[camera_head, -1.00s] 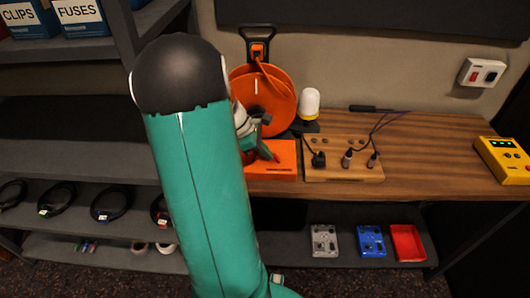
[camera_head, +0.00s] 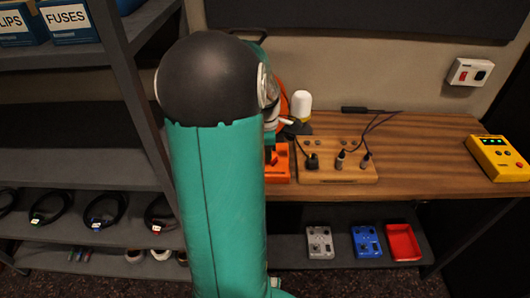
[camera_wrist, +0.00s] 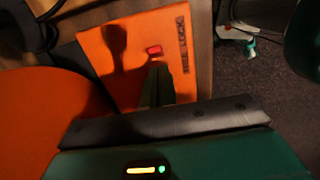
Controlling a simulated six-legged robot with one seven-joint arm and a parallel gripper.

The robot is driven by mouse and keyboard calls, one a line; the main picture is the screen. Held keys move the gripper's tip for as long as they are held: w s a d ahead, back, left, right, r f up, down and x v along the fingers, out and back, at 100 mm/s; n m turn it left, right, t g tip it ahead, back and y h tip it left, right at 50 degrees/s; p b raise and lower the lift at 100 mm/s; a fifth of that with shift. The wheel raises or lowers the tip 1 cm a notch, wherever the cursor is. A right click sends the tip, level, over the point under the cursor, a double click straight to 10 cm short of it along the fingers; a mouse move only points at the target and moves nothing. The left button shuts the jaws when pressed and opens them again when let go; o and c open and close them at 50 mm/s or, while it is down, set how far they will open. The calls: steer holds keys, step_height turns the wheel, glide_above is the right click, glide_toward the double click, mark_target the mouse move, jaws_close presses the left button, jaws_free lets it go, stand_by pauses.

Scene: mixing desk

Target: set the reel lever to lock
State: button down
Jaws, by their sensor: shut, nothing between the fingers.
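The orange reel (camera_head: 284,104) is mostly hidden behind my arm in the head view; its disc (camera_wrist: 30,125) fills the lower left of the wrist view. Its orange base (camera_head: 284,164) lies on the desk and shows in the wrist view (camera_wrist: 185,85) with dark lettering, of which "LOCK" is readable. A small red piece (camera_wrist: 154,50) sits on the base beside the lettering; I cannot tell whether it is part of the lever. My gripper (camera_wrist: 158,68) is shut and empty, its fingertips over the base just below the red piece. Contact cannot be told.
Right of the base is a wooden connector block (camera_head: 338,160) with plugs and cables. A white-topped lamp (camera_head: 301,103) stands behind it. A yellow device (camera_head: 500,157) is at the desk's right. A dark shelf unit (camera_head: 130,80) stands close to the left of my arm.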

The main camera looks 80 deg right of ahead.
steer(key=shift+w, duration=0.1)
steer(key=shift+r, duration=0.8)
steer(key=shift+r, duration=0.1)
